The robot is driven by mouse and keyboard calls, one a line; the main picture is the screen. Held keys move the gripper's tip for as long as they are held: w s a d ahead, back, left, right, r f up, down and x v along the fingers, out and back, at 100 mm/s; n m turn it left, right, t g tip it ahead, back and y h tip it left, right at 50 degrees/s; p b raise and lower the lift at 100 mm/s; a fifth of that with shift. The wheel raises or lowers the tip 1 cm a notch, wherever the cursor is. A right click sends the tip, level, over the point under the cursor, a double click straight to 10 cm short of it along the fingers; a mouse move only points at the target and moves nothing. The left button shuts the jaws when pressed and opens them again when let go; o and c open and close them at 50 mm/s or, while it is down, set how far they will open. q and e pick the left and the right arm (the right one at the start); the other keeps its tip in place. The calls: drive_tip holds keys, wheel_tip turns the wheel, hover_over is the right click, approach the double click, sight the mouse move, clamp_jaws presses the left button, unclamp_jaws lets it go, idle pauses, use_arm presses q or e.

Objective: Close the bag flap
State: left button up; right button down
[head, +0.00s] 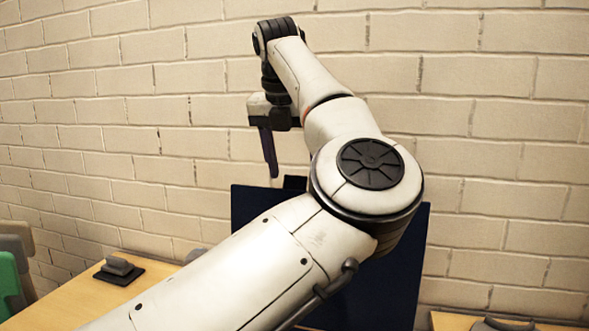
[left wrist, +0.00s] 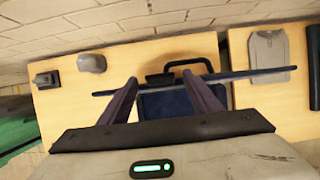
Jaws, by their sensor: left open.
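The dark blue bag flap (head: 395,282) stands upright behind my left arm in the head view, and the arm hides much of it. In the left wrist view the flap (left wrist: 255,74) shows as a thin, slightly tilted dark bar, with the bag (left wrist: 165,106) below it and a black handle (left wrist: 188,62) above it. My left gripper (head: 268,175) points down near the flap's upper left. It also shows in the left wrist view (left wrist: 160,80), open, its fingers apart on either side of the bag's middle. Contact with the flap cannot be told. My right gripper is out of view.
A wooden table (head: 75,302) holds a small grey and black object (head: 118,268) at left. The left wrist view shows a rounded grey object (left wrist: 91,62) and a folded grey garment (left wrist: 266,48). A green thing (head: 8,285) stands at far left. A brick wall (head: 490,120) is behind.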

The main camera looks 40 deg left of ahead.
use_arm(q)
drive_tip(key=shift+w+a+f, duration=0.1)
drive_tip(key=shift+w+f, duration=0.1)
drive_tip(key=shift+f, duration=0.35)
clamp_jaws()
